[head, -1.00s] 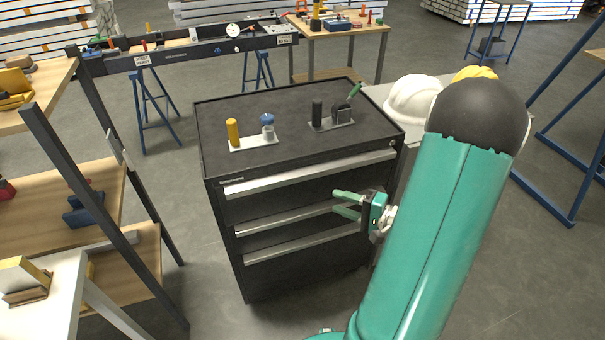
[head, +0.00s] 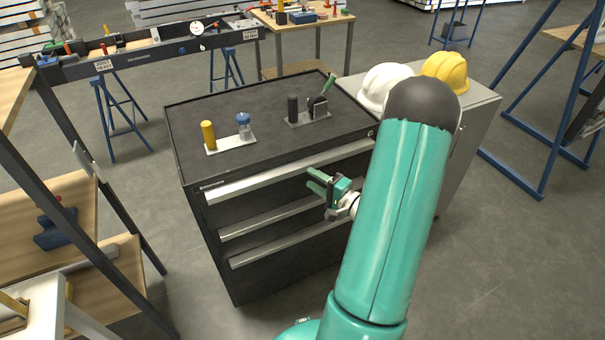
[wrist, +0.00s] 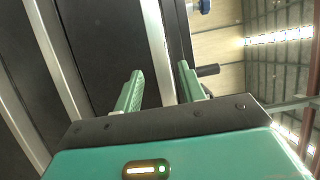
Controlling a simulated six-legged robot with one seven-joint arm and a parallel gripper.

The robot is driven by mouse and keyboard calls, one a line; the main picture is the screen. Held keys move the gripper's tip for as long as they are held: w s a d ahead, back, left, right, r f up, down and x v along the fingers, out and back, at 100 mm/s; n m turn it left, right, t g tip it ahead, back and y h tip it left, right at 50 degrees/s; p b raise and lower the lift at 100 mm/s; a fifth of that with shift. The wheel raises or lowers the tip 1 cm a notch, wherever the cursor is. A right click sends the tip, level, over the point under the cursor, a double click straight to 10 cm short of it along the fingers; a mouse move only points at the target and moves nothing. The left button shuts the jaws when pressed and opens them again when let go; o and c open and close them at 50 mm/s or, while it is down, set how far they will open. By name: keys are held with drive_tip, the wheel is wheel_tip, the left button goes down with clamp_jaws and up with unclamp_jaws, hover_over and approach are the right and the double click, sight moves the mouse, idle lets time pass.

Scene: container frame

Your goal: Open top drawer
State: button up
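The dark drawer cabinet (head: 265,137) stands in front of me. Its top drawer's long silver handle (head: 290,170) runs across the front just below the top edge, and the drawer looks closed. My gripper (head: 316,182) is at the right half of the front, close to the top handle. In the wrist view my gripper (wrist: 160,80) is open and empty, with two green fingers apart. The top handle (wrist: 158,45) shows ahead between the fingertips. I cannot tell whether a finger touches it. My arm hides the cabinet's right front.
Two lower handles (head: 270,218) run below the top one. A yellow cylinder (head: 208,134), a blue-capped item (head: 244,125) and a black cylinder (head: 293,108) stand on top. White (head: 382,84) and yellow helmets (head: 445,69) sit on a grey cabinet to the right. Shelving stands at the left.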

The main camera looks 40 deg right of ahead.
sight(300, 172)
drive_tip(key=w, duration=0.4)
drive_tip(key=shift+w+a, duration=0.25)
drive_tip(key=shift+a, duration=0.05)
clamp_jaws()
